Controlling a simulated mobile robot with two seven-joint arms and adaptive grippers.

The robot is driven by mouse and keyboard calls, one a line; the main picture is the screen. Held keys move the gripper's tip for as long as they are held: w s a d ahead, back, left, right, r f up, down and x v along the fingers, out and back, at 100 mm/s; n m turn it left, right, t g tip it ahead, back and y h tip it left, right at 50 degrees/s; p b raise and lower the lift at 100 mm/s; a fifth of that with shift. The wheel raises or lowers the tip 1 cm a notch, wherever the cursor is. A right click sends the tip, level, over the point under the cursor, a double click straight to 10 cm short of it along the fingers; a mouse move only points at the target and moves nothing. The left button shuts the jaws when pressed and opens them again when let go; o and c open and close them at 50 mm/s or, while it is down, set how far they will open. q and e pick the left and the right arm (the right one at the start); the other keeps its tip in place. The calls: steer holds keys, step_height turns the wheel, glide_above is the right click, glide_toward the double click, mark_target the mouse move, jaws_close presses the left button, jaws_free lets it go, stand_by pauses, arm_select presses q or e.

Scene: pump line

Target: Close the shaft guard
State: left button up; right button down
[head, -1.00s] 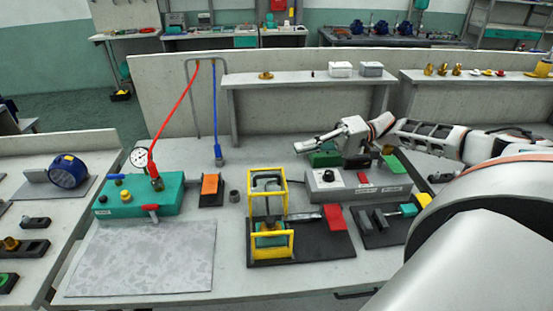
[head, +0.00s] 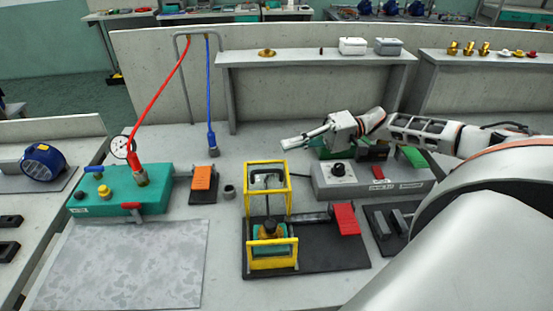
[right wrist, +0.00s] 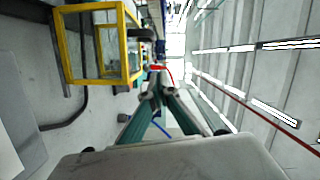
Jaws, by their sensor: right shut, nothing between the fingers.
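The shaft guard is a yellow open-frame cage (head: 250,190) on a black base plate (head: 325,257) in the middle of the bench. Its tall rear frame stands upright, with a lower yellow frame in front around a teal block and dark shaft part (head: 268,230). In the right wrist view the yellow frame (right wrist: 68,50) fills the upper left. My right gripper (head: 286,146) is shut and empty, behind and slightly right of the guard's top, apart from it. Its closed fingertips also show in the right wrist view (right wrist: 157,82). My left gripper is out of view.
A red flap (head: 346,219) sits at the plate's right. A grey control box (head: 350,181) stands behind it. The teal pump unit (head: 120,190) with hoses and an orange-topped switch (head: 203,178) are to the left. A mottled mat (head: 125,265) lies clear at front left.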

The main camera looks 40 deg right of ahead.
mark_target(274, 164)
steer(key=x, duration=0.5)
steer(key=shift+s+p, duration=0.15)
steer(key=shift+p, duration=0.25)
steer(key=shift+s+a+f, duration=0.1)
steer(key=shift+s+a, duration=0.1)
steer(key=shift+s, duration=0.25)
steer(key=shift+s+a+f, duration=0.1)
steer(key=shift+s+a, duration=0.1)
steer(key=shift+s, duration=0.2)
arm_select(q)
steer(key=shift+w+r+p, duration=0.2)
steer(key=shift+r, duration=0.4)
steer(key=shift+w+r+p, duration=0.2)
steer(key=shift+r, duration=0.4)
arm_select(e)
steer(key=shift+s+a+f, duration=0.2)
steer(key=shift+s+a, duration=0.2)
steer(key=shift+s, duration=0.25)
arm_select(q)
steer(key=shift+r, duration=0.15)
